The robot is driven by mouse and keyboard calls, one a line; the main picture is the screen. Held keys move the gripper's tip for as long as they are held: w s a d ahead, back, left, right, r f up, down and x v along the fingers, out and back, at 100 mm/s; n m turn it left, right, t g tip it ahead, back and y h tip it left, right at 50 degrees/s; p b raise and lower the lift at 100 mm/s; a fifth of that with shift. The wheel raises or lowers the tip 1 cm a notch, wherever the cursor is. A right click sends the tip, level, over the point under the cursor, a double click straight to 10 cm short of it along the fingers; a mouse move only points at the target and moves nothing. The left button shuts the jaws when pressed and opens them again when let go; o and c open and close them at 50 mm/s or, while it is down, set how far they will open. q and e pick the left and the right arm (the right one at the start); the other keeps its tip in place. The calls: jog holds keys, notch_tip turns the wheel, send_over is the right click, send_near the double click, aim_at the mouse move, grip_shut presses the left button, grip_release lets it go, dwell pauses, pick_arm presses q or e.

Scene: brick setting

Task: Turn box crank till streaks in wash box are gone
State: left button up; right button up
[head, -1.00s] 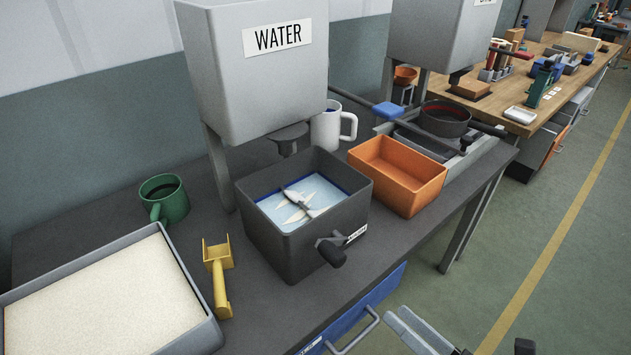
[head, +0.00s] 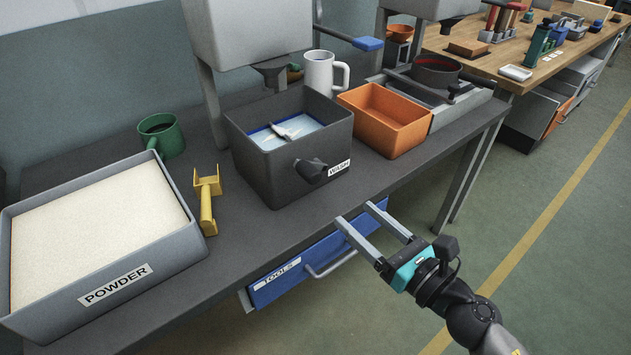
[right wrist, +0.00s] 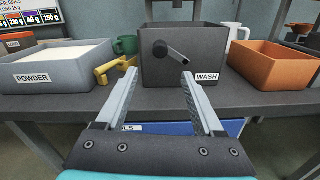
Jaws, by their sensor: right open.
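The dark grey wash box (head: 262,165) stands on the bench, with pale blue liquid and a light paddle (head: 286,131) inside. My left gripper is out of view.
A powder tray (head: 118,292), yellow scoop (head: 208,200) and green mug (head: 161,137) are left of the box. An orange bin (head: 385,118) and white mug (head: 321,72) are to the right. A water tank (head: 240,32) stands above. A blue drawer (head: 318,262) is under the bench edge.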

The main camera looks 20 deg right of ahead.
aim_at(316, 180)
jog(key=p+x, duration=0.2)
jog(key=x, duration=0.5)
jog(key=shift+w+a+r, duration=0.1)
jog(key=shift+w+r, duration=0.05)
jog(key=shift+w, duration=0.25)
jog(key=x, duration=0.4)
jog(key=shift+w+a+p, duration=0.15)
jog(key=shift+w+p, duration=0.05)
jog(key=shift+p, duration=0.2)
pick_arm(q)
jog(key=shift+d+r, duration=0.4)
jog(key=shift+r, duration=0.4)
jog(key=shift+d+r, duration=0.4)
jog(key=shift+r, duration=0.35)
pick_arm(e)
jog(key=shift+x, duration=0.9)
grip_shut()
